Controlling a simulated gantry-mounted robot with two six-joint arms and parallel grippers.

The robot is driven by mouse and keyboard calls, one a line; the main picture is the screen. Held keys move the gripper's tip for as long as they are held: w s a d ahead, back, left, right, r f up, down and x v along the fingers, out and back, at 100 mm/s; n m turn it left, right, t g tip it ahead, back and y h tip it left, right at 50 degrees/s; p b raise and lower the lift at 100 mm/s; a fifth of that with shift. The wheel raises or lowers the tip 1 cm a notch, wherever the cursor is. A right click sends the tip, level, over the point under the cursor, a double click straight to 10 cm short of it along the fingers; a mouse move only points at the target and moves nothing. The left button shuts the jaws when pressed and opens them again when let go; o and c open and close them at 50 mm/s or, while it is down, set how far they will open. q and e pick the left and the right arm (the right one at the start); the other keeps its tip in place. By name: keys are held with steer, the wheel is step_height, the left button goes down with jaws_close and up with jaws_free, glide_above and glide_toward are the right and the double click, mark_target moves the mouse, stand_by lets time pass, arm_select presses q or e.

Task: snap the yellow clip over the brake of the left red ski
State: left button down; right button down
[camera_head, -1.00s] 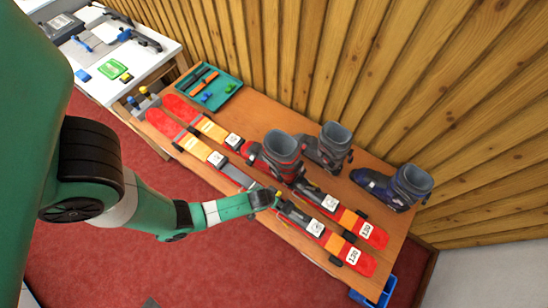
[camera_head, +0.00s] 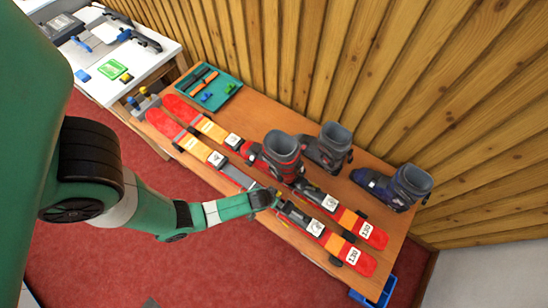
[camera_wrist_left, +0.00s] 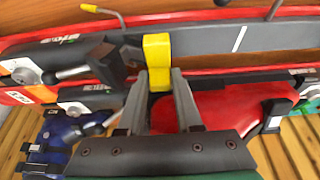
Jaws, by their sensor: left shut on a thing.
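Two red skis lie side by side on the wooden bench; the nearer one (camera_head: 236,176) is on the left side of the pair, beside the farther one (camera_head: 207,127). My left gripper (camera_head: 276,201) is over the nearer ski at its binding. In the left wrist view its fingertips (camera_wrist_left: 165,83) are shut on the yellow clip (camera_wrist_left: 157,52), which stands up between them close to the dark binding parts (camera_wrist_left: 112,60). A thin metal rod with a yellow tip (camera_wrist_left: 92,9) shows beyond. I cannot tell whether the clip touches the brake. My right gripper is out of view.
Grey-red boots (camera_head: 283,152) stand close behind my gripper; a dark blue boot (camera_head: 397,186) stands at the right. A teal tray (camera_head: 216,82) with small tools and clips lies at the back left. A plank wall bounds the bench's back.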

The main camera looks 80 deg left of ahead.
arm_select(q)
steer(key=shift+f, duration=0.1)
steer(key=shift+f+b, duration=0.35)
steer(key=shift+b, duration=0.1)
steer(key=shift+f+b, duration=0.55)
steer(key=shift+f, duration=0.05)
steer(key=c, duration=0.8)
jaws_free()
steer(key=o, duration=0.3)
steer(key=shift+a, duration=0.1)
steer(key=shift+o, duration=0.8)
steer(key=shift+r, duration=0.1)
